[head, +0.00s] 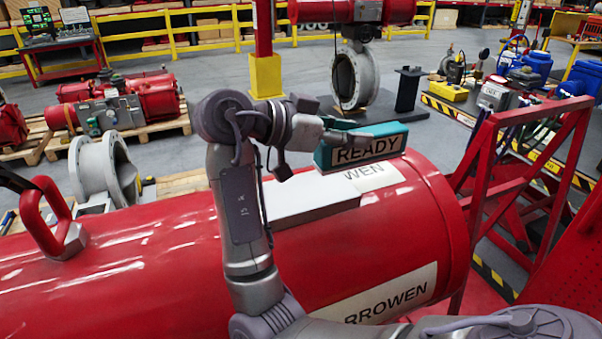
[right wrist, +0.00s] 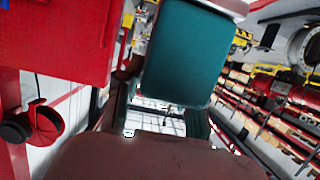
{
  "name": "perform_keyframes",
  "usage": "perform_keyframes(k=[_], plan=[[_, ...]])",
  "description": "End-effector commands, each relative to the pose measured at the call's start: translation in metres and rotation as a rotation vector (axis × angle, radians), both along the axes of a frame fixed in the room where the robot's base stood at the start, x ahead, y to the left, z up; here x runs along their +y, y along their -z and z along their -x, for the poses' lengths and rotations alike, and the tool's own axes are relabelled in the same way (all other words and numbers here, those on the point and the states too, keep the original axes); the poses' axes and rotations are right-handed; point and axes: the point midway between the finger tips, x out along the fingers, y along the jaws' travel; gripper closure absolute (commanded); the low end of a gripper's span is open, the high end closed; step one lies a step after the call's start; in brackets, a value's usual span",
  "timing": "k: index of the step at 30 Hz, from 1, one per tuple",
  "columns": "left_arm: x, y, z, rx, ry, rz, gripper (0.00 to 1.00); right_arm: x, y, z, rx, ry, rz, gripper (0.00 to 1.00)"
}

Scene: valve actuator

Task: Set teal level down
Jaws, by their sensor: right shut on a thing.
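The teal level (head: 360,147) is a block with a pale "READY" label on its front face. It is at the top of the red cylinder (head: 300,240), near its right end. My right gripper (head: 345,136) reaches in from the left of the block and is shut on it. In the right wrist view the teal face (right wrist: 186,52) fills the upper middle, close in front of the gripper (right wrist: 165,95). I cannot tell whether the block touches the surface below it. My left gripper is not in view.
A light grey flat pad (head: 300,203) lies on top of the cylinder, left of the block. A red handle (head: 48,215) rises at the cylinder's left. A red frame (head: 530,180) with hoses stands close at the right. A flanged grey valve (head: 355,75) stands behind.

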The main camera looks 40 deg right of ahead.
Motion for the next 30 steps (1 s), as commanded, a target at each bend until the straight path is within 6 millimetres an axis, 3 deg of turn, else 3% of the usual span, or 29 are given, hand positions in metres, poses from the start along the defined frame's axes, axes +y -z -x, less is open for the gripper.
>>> perform_keyframes(k=[2,10,18,25,30], plan=[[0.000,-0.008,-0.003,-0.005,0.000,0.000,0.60,-0.002,-0.001,-0.003,0.002,0.001,0.002,1.00],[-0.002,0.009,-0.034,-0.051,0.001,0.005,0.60,0.021,0.035,-0.047,0.003,-0.002,0.002,1.00],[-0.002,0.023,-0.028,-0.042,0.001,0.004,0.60,0.046,0.065,-0.093,0.000,-0.002,0.001,1.00],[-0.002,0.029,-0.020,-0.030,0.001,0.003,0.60,0.052,0.075,-0.104,-0.003,0.001,0.002,1.00],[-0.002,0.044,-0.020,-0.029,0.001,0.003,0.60,0.052,0.101,-0.104,-0.002,0.001,0.001,1.00]])
